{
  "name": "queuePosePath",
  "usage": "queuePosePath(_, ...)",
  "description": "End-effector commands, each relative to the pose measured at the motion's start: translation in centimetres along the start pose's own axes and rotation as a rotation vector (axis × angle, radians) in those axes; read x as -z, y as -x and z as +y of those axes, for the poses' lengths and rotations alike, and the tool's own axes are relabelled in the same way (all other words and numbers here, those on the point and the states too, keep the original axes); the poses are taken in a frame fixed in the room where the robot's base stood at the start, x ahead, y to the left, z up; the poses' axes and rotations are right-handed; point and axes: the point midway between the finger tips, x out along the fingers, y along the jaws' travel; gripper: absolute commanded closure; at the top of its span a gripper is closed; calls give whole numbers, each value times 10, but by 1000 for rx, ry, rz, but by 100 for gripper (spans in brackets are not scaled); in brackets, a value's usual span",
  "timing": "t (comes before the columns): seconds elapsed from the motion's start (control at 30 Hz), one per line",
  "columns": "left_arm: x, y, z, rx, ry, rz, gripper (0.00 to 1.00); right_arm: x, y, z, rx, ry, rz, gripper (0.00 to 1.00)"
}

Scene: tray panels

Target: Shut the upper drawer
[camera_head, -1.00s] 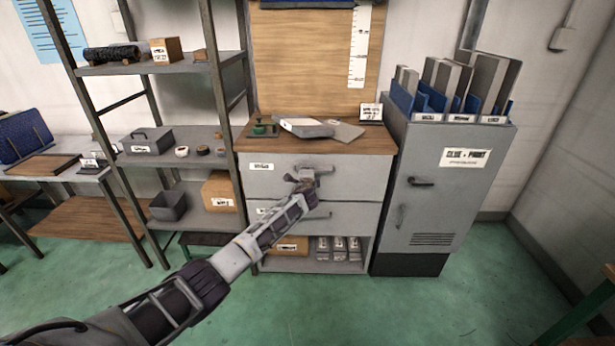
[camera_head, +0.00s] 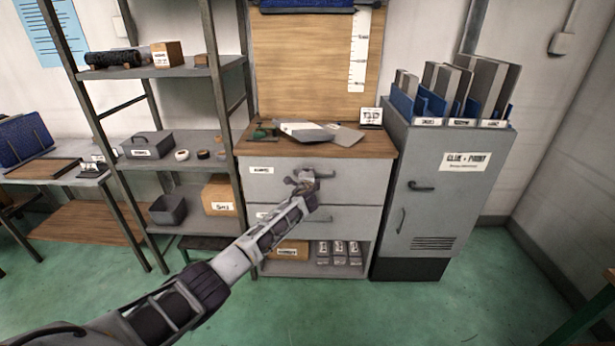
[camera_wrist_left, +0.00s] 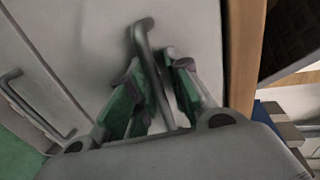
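The upper drawer (camera_head: 345,185) is the top grey front of the cabinet, just under its wooden top. In the head view its front looks close to flush; I cannot tell whether a small gap is left. My left gripper (camera_head: 306,180) is at the upper drawer's handle (camera_head: 325,174). The lower drawer (camera_head: 350,218) is below, partly hidden by my left arm. My right gripper is not in view.
The cabinet's wooden top (camera_head: 365,148) holds flat grey items and a small sign. A grey locker (camera_head: 455,205) stands right of it, and an open shelf unit (camera_head: 190,68) stands left. The green floor (camera_head: 330,315) in front is clear.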

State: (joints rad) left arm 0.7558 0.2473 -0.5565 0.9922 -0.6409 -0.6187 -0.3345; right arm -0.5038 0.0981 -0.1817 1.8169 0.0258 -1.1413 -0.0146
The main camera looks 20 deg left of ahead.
Motion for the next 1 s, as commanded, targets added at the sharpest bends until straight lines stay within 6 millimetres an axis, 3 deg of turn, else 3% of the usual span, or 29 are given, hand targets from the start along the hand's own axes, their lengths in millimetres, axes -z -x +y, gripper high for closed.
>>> queuePosePath(0.37, 0, 8, 1, 0, -1, 0, 81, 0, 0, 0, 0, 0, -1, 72)
queuePosePath(1.0, 0, 47, 0, 0, 0, 0, 81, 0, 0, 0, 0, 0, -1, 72)
